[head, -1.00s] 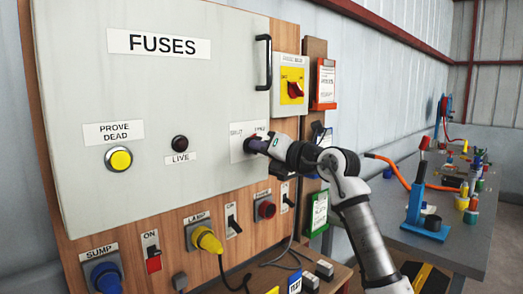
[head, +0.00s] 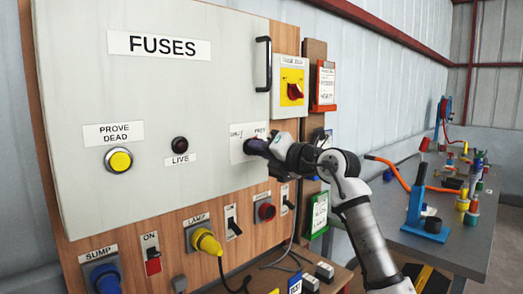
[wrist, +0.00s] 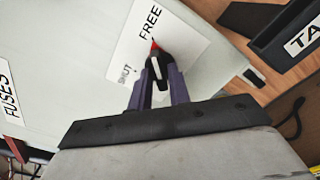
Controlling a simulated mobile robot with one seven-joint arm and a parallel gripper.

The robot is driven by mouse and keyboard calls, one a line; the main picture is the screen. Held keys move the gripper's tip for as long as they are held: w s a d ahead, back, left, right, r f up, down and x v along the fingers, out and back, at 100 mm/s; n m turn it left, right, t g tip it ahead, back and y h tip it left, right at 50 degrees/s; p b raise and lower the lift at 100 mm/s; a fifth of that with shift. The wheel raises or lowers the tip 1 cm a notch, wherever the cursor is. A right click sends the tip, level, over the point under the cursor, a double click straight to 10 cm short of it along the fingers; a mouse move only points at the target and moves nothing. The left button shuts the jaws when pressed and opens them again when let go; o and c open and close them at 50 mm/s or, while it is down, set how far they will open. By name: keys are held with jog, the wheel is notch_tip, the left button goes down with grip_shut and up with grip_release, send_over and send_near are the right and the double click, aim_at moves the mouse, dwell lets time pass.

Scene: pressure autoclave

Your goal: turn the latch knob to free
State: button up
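The latch knob (wrist: 157,64) is small and dark with a red tip, on a white plate (wrist: 185,40) marked SHUT and FREE. In the wrist view its red tip points toward the word FREE. My gripper (wrist: 160,75) has its two purple fingers on either side of the knob, and they appear closed on it.
A black door handle (head: 263,63) and a yellow-and-red switch (head: 292,88) are above my gripper. A cluttered grey bench (head: 455,225) stands to the right.

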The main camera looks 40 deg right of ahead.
jog(key=shift+o, duration=1.3)
jog(key=shift+s, duration=0.1)
jog(key=s+d+b, duration=0.1)
jog(key=s+b, duration=0.3)
jog(key=s, duration=0.9)
jog(key=shift+s, duration=0.3)
jog(key=shift+d, duration=0.1)
